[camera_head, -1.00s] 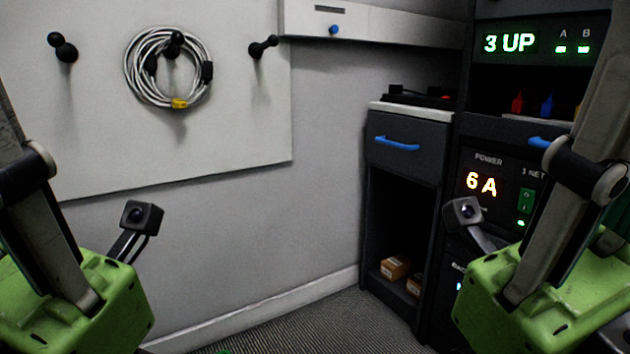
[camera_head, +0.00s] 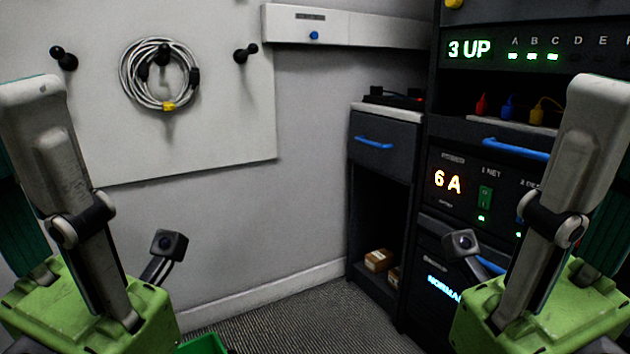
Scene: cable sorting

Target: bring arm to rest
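Both of my arms show at the sides of the head view, each with a grey link rising from a green wrist block with a small black camera on it. My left arm is at the lower left and my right arm at the lower right. The fingers of both grippers are outside the picture, so I cannot see whether they hold anything. A coiled grey-white cable (camera_head: 124,76) with a yellow connector hangs on a black peg of the white wall board (camera_head: 215,130), apart from both arms.
A dark rack (camera_head: 437,140) with lit displays "3 UP" and "6 A" stands at the right, partly behind my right arm. A cabinet with a blue-handled drawer (camera_head: 385,145) stands beside it, with small boxes (camera_head: 378,260) below. A green bin (camera_head: 205,345) shows at the bottom edge.

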